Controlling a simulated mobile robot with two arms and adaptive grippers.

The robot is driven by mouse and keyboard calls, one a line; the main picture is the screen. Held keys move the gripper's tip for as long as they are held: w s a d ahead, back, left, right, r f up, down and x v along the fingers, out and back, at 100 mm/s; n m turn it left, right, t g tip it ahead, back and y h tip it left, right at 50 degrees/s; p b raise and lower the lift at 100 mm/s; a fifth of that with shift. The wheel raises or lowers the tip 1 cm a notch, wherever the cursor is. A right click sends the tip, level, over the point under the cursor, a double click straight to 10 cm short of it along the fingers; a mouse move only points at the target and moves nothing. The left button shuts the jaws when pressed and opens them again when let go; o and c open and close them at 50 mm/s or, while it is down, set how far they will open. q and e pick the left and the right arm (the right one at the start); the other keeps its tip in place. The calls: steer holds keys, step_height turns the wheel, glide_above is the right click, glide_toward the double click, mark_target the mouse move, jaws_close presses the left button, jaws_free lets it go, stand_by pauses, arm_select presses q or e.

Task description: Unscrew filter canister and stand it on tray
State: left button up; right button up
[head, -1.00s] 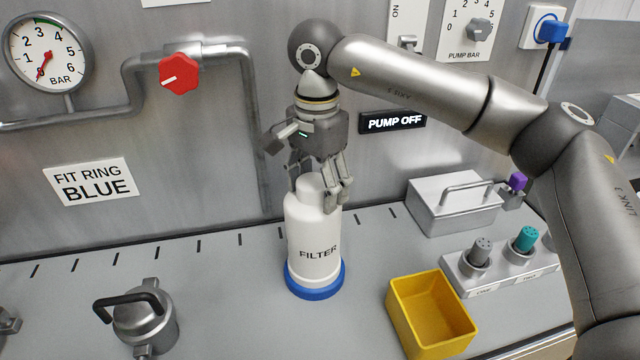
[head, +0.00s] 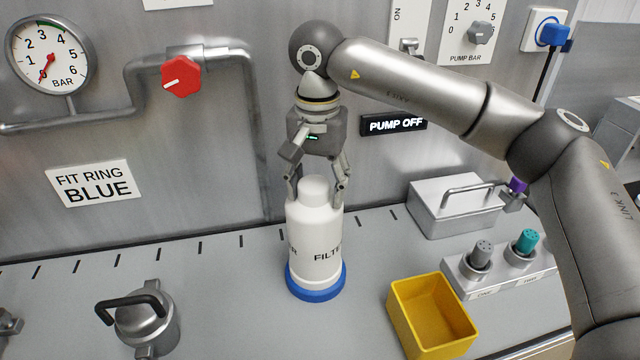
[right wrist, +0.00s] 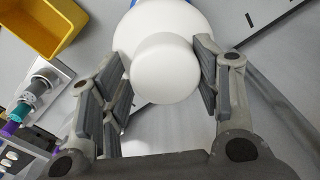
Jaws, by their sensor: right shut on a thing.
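The white filter canister (head: 313,240) stands upright on the counter with a blue ring (head: 317,290) around its foot. Its "FILTER" lettering faces the front right. My right gripper (head: 316,190) comes from above and is shut on the narrower top of the canister, a finger on either side. The right wrist view shows the white top (right wrist: 165,70) between the fingers (right wrist: 162,75). A yellow open-topped tray (head: 402,318) stands to the canister's right and looks empty. My left gripper is not in view.
A grey handled lid (head: 147,322) is at front left. A metal box with a handle (head: 440,215) and a holder with grey and teal knobs (head: 500,268) stand right. The pressure gauge (head: 46,52) points near zero. A sign (head: 394,125) reads "PUMP OFF".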

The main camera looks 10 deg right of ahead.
steer(key=shift+a+f+n, duration=0.25)
steer(key=shift+f+n, duration=0.35)
steer(key=shift+n, duration=0.6)
steer(key=shift+c, duration=0.6)
steer(key=n, duration=0.3)
steer(key=shift+a+n, duration=0.1)
steer(key=shift+n, duration=0.2)
steer(key=shift+c, duration=0.4)
steer(key=shift+r+n, duration=0.1)
steer(key=shift+n, duration=0.2)
steer(key=n, duration=0.3)
steer(key=shift+n, duration=0.4)
steer(key=o, duration=1.5)
steer(key=shift+w, duration=0.3)
steer(key=shift+r+p, duration=0.2)
steer(key=shift+p, duration=0.1)
